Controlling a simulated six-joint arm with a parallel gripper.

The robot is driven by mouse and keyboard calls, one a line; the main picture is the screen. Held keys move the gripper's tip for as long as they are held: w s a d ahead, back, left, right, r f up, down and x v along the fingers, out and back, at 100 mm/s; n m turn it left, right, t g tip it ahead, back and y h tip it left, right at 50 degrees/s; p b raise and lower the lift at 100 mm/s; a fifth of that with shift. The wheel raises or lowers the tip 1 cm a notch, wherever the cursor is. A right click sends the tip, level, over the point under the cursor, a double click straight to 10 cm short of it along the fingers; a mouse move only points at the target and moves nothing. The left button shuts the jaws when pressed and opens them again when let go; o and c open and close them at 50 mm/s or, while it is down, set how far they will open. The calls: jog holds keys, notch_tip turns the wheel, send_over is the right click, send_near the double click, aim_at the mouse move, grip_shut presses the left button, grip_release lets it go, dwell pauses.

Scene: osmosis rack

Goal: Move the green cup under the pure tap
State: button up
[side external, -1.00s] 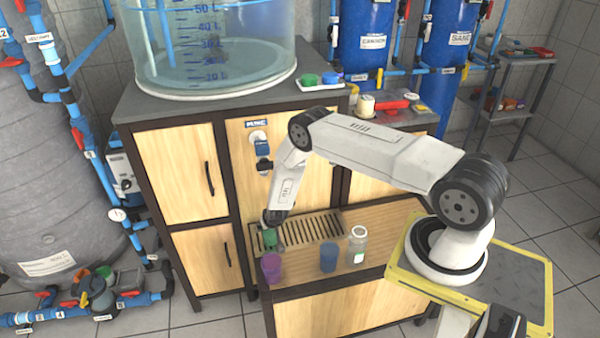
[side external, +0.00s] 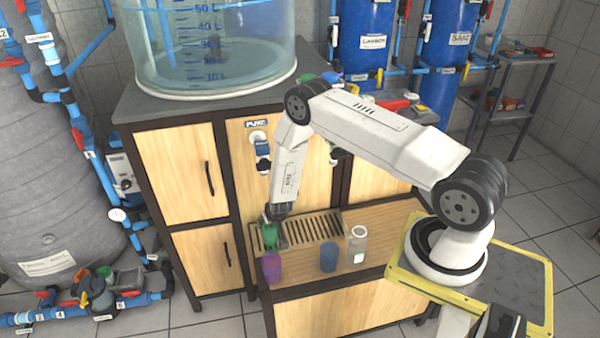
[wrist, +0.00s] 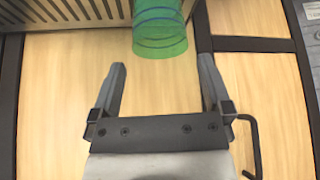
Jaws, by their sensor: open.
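The green cup (side external: 269,236) stands at the left end of the slotted drip tray (side external: 318,226), below the pure tap (side external: 262,150) with its blue body and label above. The space between the fingers is empty. Whether the cup is exactly centred under the tap's outlet is hard to tell.
A second tap (side external: 335,155) is partly hidden behind my arm. The tray right of the green cup is clear.

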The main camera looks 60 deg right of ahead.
jog(key=v, duration=0.6)
jog(key=shift+r, duration=0.1)
dwell(0.5)
jog(key=s+a+r+n+y, duration=0.15)
jog(key=a+r, duration=0.25)
jog(key=r, duration=0.4)
jog(key=s+a+r+n+y, duration=0.15)
jog(key=a+r, duration=0.25)
jog(key=r, duration=0.4)
jog(key=s+a+r+n+g, duration=0.2)
jog(key=s+a+r+n, duration=0.1)
jog(key=s+r, duration=0.8)
jog(key=s+a, duration=0.1)
jog(key=s, duration=0.2)
jog(key=shift+a+r+n, duration=0.3)
jog(key=shift+a, duration=0.05)
